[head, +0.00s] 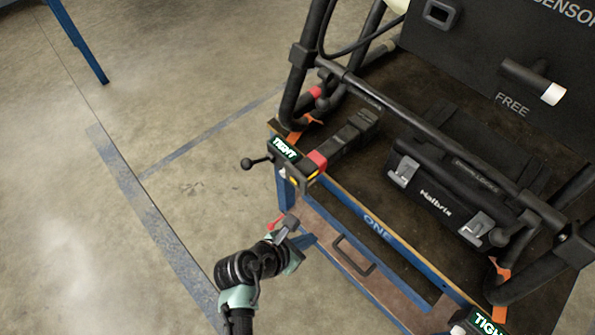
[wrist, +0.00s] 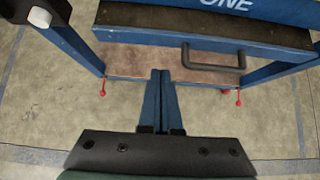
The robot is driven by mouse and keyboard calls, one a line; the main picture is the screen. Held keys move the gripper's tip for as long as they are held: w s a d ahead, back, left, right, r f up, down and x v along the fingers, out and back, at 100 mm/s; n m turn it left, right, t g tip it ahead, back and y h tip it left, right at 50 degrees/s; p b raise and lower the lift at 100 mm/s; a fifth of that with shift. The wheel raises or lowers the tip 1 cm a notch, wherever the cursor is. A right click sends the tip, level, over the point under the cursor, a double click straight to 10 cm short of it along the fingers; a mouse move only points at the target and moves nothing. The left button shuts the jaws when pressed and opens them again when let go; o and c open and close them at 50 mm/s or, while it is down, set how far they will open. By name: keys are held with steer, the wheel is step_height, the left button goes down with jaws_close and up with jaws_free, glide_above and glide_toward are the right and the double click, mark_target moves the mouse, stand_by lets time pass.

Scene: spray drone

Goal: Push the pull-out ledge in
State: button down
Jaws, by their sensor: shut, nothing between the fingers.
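The pull-out ledge (head: 392,264) is a dark brown board with a blue front edge. It sticks out from under the blue rail marked ONE on the workbench. In the wrist view the ledge (wrist: 150,18) runs across the top. A dark bar handle (wrist: 213,66) stands out from its front; the handle also shows in the head view (head: 354,271). My gripper (head: 303,241) is left of the handle. Its blue fingers (wrist: 160,74) are shut together and empty, in front of and apart from the ledge's front edge, as far as I can tell.
The workbench (head: 376,226) carries a black case (head: 435,195), a dark tubular frame and a clamp with a TIGHT label (head: 285,148). A brownish lower board (wrist: 130,66) lies under the ledge. Open concrete floor (head: 190,110) lies to the left.

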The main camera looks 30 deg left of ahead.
mark_target(343, 212)
steer(key=shift+w+d+f+b, duration=0.2)
steer(key=shift+w+d+f, duration=0.1)
steer(key=shift+w, duration=0.6)
steer(key=shift+w+d+f+b, duration=0.15)
steer(key=shift+w+d+b, duration=0.15)
steer(key=shift+w, duration=0.6)
steer(key=shift+w+d+f+b, duration=0.15)
steer(key=shift+w+d+f, duration=0.15)
steer(key=shift+w, duration=0.6)
steer(key=shift+w+r, duration=0.1)
steer(key=w, duration=0.2)
steer(key=w+d, duration=0.1)
steer(key=w, duration=0.1)
steer(key=shift+d+p, duration=0.2)
steer(key=shift+p, duration=0.2)
steer(key=shift+w+r, duration=0.1)
steer(key=shift+w, duration=0.05)
steer(key=shift+d, duration=0.1)
